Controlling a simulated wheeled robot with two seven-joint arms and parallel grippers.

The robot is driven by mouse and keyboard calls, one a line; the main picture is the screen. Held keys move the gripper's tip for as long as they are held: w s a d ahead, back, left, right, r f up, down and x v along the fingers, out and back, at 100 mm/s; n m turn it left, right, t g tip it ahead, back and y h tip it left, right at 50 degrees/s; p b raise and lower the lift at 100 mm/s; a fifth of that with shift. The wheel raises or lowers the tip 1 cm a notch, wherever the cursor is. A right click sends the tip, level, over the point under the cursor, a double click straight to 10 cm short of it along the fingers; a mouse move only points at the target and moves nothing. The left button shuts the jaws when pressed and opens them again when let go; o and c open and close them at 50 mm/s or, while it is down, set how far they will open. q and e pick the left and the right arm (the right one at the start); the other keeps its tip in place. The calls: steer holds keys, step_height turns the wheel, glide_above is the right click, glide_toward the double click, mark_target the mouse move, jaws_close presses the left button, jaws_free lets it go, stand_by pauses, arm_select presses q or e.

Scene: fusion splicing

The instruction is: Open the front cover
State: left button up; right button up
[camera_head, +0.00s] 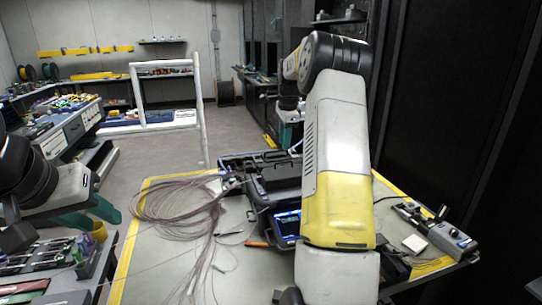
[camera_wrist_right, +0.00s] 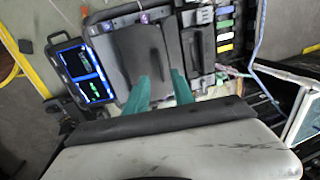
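The splicer (camera_wrist_right: 100,45) shows in the right wrist view, with a lit screen (camera_wrist_right: 83,72) on its left side. Its dark cover (camera_wrist_right: 145,50) lies right of the screen and looks closed. My right gripper (camera_wrist_right: 161,85) has two teal fingers set apart at the cover's lower edge, with dark cover between them; I cannot tell whether they touch it. In the head view my right arm hides this gripper and most of the splicer, though the screen (camera_head: 287,224) shows. My left gripper (camera_head: 104,210) is at the far left, over the side bench, away from the splicer; its finger gap is unclear.
Loose fibre coils (camera_head: 180,205) lie on the yellow-edged table (camera_head: 140,262), left of the splicer. An open black case (camera_head: 262,188) stands around the splicer. A grey tool (camera_head: 440,235) is at the table's right. Trays of tools (camera_head: 45,258) fill the left bench.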

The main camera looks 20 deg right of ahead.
glide_above(282, 169)
step_height(282, 169, down, 8)
steer(key=shift+w+d+r, duration=0.1)
steer(key=shift+r, duration=0.15)
steer(key=shift+c, duration=0.4)
jaws_close()
stand_by(1.0)
